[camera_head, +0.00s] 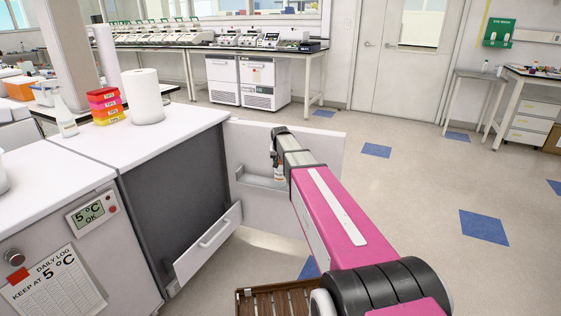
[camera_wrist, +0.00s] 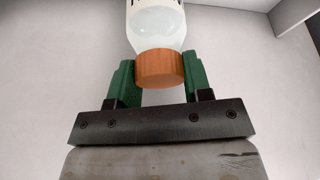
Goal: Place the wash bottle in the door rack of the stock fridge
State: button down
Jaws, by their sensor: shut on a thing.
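My gripper (camera_wrist: 159,66) is shut on the wash bottle (camera_wrist: 157,25), its green fingers on either side of the orange cap. The bottle's pale, translucent body runs out of the top of the wrist view. In the head view my gripper (camera_head: 276,150) is beside the inner face of the open fridge door (camera_head: 315,155), near the door rack (camera_head: 258,181). Only a small part of the bottle shows there, below the gripper. I cannot tell whether it touches the rack. My arm hides part of the door and rack.
A tilted white panel with a handle (camera_head: 208,240) juts out low in front of the dark cabinet side (camera_head: 180,185). A paper roll (camera_head: 143,95), coloured boxes (camera_head: 105,105) and a white bottle (camera_head: 65,117) stand on the counter. The floor to the right is clear.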

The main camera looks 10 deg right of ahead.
jog(key=shift+c, duration=2.3)
grip_release()
jog(key=shift+w+f, duration=0.15)
jog(key=shift+f, duration=0.05)
jog(key=d+v, duration=0.1)
jog(key=v, duration=1.1)
jog(key=s+f+g, duration=0.1)
jog(key=s+f, duration=0.5)
jog(key=s, duration=0.5)
jog(key=s+f+n+g, duration=0.1)
jog(key=s+f+g, duration=0.1)
jog(key=s+f, duration=0.5)
jog(key=s+f+n+g, duration=0.1)
jog(key=s+f, duration=0.6)
jog(key=s, duration=0.7)
jog(key=shift+s+a+y, duration=0.25)
jog(key=shift+s+y, duration=0.05)
jog(key=shift+y, duration=0.1)
jog(key=shift+f, duration=0.15)
